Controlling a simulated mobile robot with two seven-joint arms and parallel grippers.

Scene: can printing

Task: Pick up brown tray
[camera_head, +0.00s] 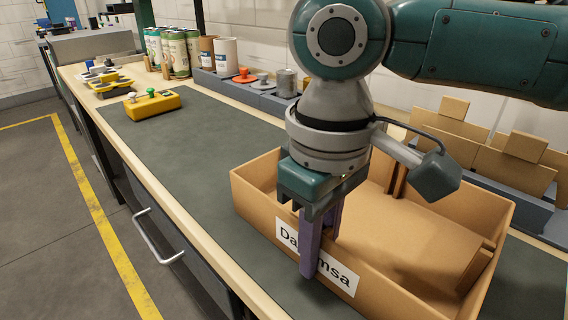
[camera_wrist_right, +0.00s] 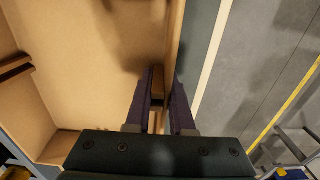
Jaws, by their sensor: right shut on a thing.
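The brown tray (camera_head: 460,199) is an open box with a white label on its near wall, standing on the dark mat of the workbench. In the right wrist view its floor (camera_wrist_right: 90,60) fills the left part. My right gripper (camera_head: 319,247) is over the near wall, one purple finger outside over the label and the other inside. In the right wrist view my right gripper (camera_wrist_right: 164,100) has its fingers on either side of the wall, shut on it. The finger covers the middle of the label text. My left gripper is not in view.
A yellow control box (camera_head: 152,103) with buttons sits on the mat at the left. Several cans (camera_head: 175,52) stand at the back, beside a grey holder row with cups. Brown panels (camera_head: 515,165) stand in a rack behind the tray. The mat's middle (camera_head: 215,135) is clear.

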